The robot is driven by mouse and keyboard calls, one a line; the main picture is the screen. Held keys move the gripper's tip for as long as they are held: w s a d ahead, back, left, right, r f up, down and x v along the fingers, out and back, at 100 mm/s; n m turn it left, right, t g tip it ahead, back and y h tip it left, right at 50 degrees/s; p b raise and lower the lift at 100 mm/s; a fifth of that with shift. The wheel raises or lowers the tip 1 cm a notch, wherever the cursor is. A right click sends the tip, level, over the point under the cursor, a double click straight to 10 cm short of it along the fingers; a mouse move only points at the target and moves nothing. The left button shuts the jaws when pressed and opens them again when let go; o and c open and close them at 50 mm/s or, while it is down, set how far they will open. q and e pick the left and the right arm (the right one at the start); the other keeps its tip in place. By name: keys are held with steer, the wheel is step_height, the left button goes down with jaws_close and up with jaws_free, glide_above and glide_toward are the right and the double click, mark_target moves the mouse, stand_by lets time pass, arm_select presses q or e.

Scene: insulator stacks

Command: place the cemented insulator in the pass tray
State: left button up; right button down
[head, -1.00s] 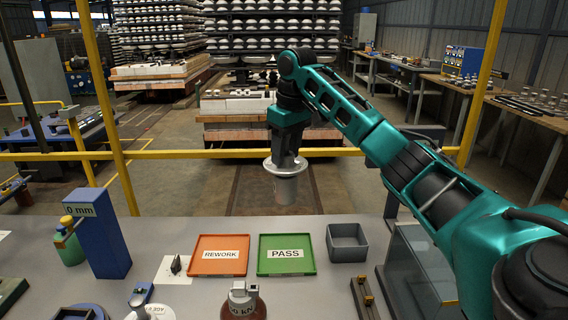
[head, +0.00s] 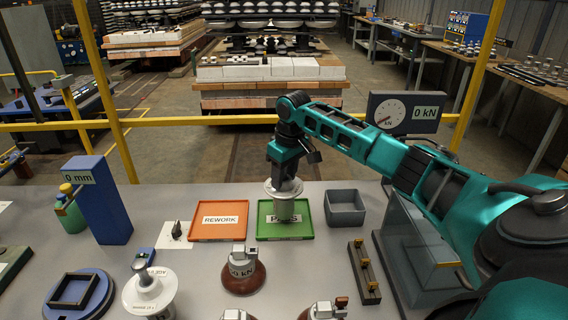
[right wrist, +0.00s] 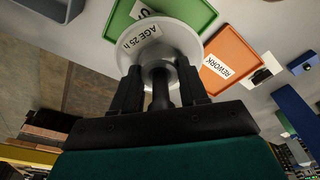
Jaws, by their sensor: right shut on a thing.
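The green pass tray (head: 264,229) lies flat on the table beneath. I cannot tell whether the insulator's bottom touches the tray floor. My left gripper is not in view.
The orange rework tray (head: 217,236) is left of the green one; a grey bin (head: 345,208) is right. A blue 0 mm post (head: 100,205) stands at left. Other insulators (head: 243,272) stand in front. A clear-sided box (head: 405,250) is under my right arm.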

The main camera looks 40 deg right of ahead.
steer(key=shift+w+f, duration=0.1)
steer(key=shift+f, duration=0.65)
steer(key=c, duration=0.6)
jaws_free()
steer(key=shift+f, duration=0.15)
steer(key=r, duration=0.4)
steer(key=s+r, duration=0.1)
steer(key=r, duration=0.3)
steer(key=s+r, duration=0.1)
steer(key=r, duration=0.3)
steer(key=shift+r, duration=0.1)
